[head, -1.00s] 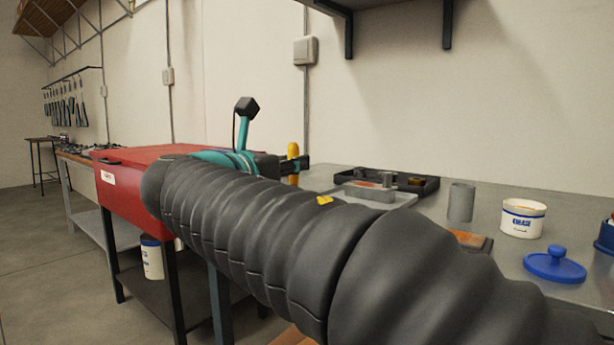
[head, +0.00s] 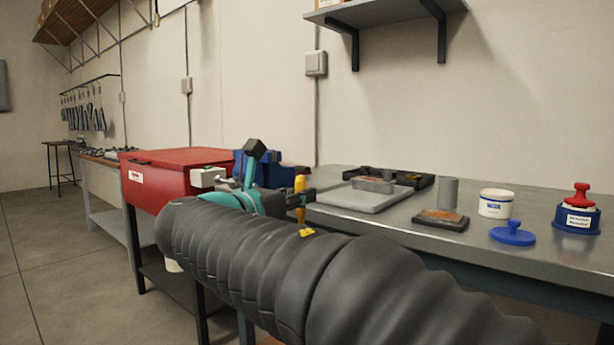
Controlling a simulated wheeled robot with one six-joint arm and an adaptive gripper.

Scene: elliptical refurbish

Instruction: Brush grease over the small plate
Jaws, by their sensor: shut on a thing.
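My gripper (head: 303,196) is at the end of my black-sleeved arm, beside the near left end of the metal bench. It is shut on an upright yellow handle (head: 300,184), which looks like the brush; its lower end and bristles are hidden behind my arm. The white grease tub (head: 496,204) with a blue label stands open on the bench to the right. Its blue lid (head: 512,235) lies in front of it. A flat grey plate-like tray (head: 360,201) lies on the bench right of my gripper; I cannot tell which item is the small plate.
A dark pad with a brown top (head: 440,219), a grey cylinder (head: 448,191) and a black parts tray (head: 420,182) are on the bench. A blue container with a red top (head: 577,216) stands far right. A red cabinet (head: 175,178) and blue vise-like object (head: 262,170) are left.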

